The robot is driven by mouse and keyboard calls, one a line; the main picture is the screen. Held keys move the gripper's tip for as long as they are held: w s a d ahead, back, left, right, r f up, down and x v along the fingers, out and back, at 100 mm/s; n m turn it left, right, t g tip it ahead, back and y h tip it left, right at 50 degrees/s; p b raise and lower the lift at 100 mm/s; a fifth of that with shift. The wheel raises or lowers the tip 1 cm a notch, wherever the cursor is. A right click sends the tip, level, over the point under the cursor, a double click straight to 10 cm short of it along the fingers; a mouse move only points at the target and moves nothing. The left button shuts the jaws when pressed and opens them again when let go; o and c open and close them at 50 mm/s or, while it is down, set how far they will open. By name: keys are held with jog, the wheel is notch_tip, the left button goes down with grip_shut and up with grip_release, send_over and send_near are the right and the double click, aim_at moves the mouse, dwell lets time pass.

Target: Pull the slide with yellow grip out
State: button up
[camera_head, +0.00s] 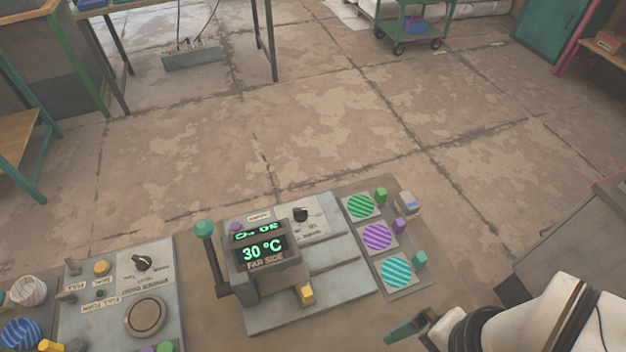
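The yellow grip (307,294) is a small block low at the front right of the grey press (262,270). The slide it belongs to is hard to make out; most of it seems hidden by the press housing, so I cannot tell how far in it sits. The press has a display reading "30 °C" and "FAR SIDE". My gripper (412,328) shows at the bottom right, to the right of the yellow grip and apart from it. Only part of its fingers shows, so I cannot tell whether it is open or shut.
A lever with a teal knob (204,228) stands left of the press. Right of it, a panel holds green (360,206), purple (378,237) and teal (396,271) striped discs with small coloured blocks. A control panel with a round dial (146,316) lies left.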

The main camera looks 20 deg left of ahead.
jog(key=shift+w+a+r, duration=0.1)
jog(key=shift+w, duration=0.05)
jog(key=shift+c, duration=1.1)
jog(key=w+a+n, duration=0.1)
jog(key=n, duration=0.1)
jog(key=w+a+n, duration=0.2)
jog(key=w+a+n+h, duration=0.1)
jog(key=w+a+n, duration=0.1)
jog(key=shift+a+r, duration=0.15)
jog(key=shift+r, duration=0.1)
jog(key=c, duration=0.5)
jog(key=shift+o, duration=0.2)
jog(key=n, duration=0.9)
send_near(307, 291)
jog(key=shift+h, duration=0.4)
jog(key=f, duration=1)
jog(key=shift+s+a+f, duration=0.1)
jog(key=shift+a, duration=0.25)
grip_shut()
